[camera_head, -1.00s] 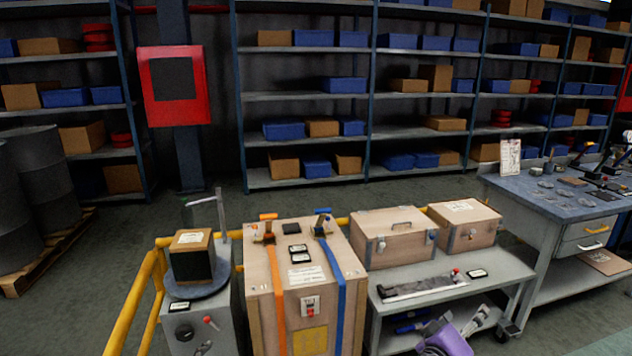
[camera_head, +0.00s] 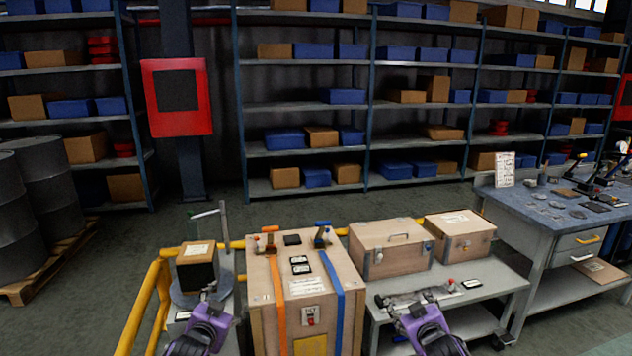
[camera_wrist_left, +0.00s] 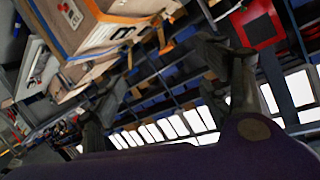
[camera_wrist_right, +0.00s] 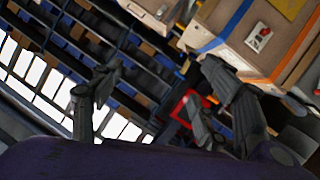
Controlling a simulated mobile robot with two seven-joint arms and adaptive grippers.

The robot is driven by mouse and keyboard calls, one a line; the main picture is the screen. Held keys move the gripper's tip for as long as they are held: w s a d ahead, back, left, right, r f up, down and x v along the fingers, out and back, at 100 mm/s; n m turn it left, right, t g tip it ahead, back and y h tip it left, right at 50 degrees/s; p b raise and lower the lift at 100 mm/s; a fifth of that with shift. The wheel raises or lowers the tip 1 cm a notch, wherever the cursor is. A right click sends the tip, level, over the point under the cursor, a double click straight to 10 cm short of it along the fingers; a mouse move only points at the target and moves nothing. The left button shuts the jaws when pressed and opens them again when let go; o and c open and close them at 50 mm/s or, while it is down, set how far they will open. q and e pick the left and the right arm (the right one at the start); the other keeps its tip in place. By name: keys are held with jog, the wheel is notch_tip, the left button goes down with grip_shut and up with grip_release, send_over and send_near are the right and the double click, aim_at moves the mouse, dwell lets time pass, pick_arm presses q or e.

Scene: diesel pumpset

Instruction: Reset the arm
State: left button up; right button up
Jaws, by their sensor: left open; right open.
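My left gripper (camera_head: 212,292) is purple and grey and rises from the bottom edge in the head view, in front of the grey stand with the boxed block (camera_head: 197,265). In the left wrist view its fingers (camera_wrist_left: 158,70) are spread with nothing between them. My right gripper (camera_head: 402,300) is in front of the grey bench with the wooden cases, its purple wrist (camera_head: 428,328) below. In the right wrist view its fingers (camera_wrist_right: 155,78) are also spread and empty. Both grippers are apart from each other, either side of the large wooden crate (camera_head: 258,315).
The crate carries an orange strap (camera_head: 277,285) and a blue strap (camera_head: 337,300). A yellow rail (camera_head: 140,310) runs at the left. Two wooden cases (camera_head: 385,262) (camera_head: 460,246) stand on the grey bench (camera_head: 500,290). A blue-topped workbench (camera_head: 545,215) is at right. Open floor lies behind.

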pick_arm(q)
jog(key=s+d+f+n+g, duration=0.1)
jog(key=s+f+g, duration=0.1)
jog(key=s+f, duration=0.9)
jog(key=s+d+f+g, duration=0.1)
jog(key=s+d+f, duration=0.1)
jog(key=s+f, duration=0.95)
pick_arm(e)
jog(key=s+a+f+m+g+y, duration=0.1)
jog(key=s+a+f, duration=0.1)
jog(key=s+f, duration=0.9)
jog(key=s+a+f+m+g, duration=0.15)
jog(key=s+f, duration=0.55)
jog(key=s, duration=0.8)
pick_arm(q)
jog(key=s+d+n+g, duration=0.1)
jog(key=s+n+g, duration=0.1)
jog(key=s, duration=2.7)
jog(key=shift+s+d+r+n+g, duration=0.35)
jog(key=shift+n+g, duration=0.05)
jog(key=shift+n, duration=0.2)
pick_arm(e)
jog(key=s+a+f+m+g, duration=0.1)
jog(key=s, duration=1.2)
jog(key=s+a+f+m+g, duration=0.1)
jog(key=s+f+g, duration=0.1)
jog(key=s, duration=1.1)
jog(key=shift+a, duration=0.35)
